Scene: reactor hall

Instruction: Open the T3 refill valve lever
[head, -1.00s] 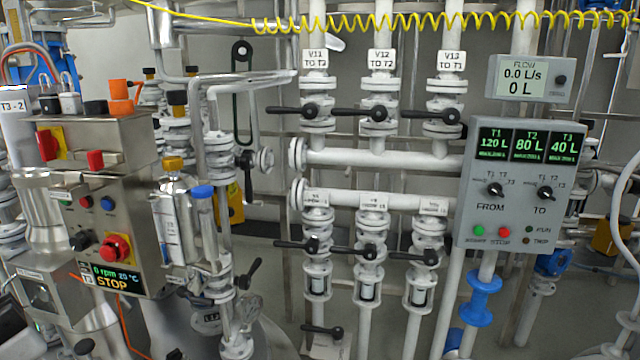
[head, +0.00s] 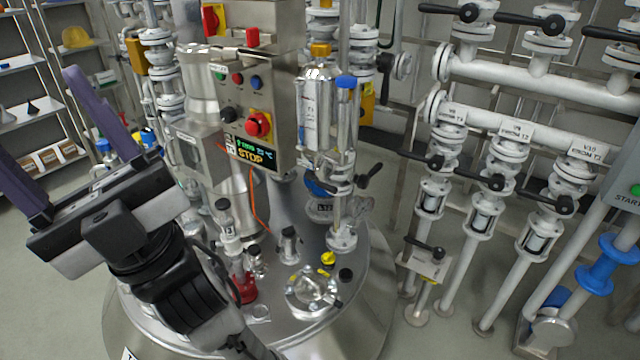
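No label reading "T3 refill" can be made out. In the upper row of white pipe valves, the leftmost black lever (head: 448,11) lies roughly level, pointing left; its label is out of view now, but a second ago the leftmost upper valve read "V11 TO T3". The middle upper lever (head: 530,20) and the right upper lever (head: 608,34) lie similarly. My gripper (head: 40,112), with two purple fingers spread wide and nothing between them, is at the left, far from these valves and pointing up and left.
A steel reactor vessel (head: 372,300) with fittings on its lid stands between my gripper and the pipe rack. A control box (head: 258,110) with red switches stands above it. Lower levers (head: 428,161) and a small floor-level valve (head: 428,262) are at the right. Shelves (head: 35,100) stand far left.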

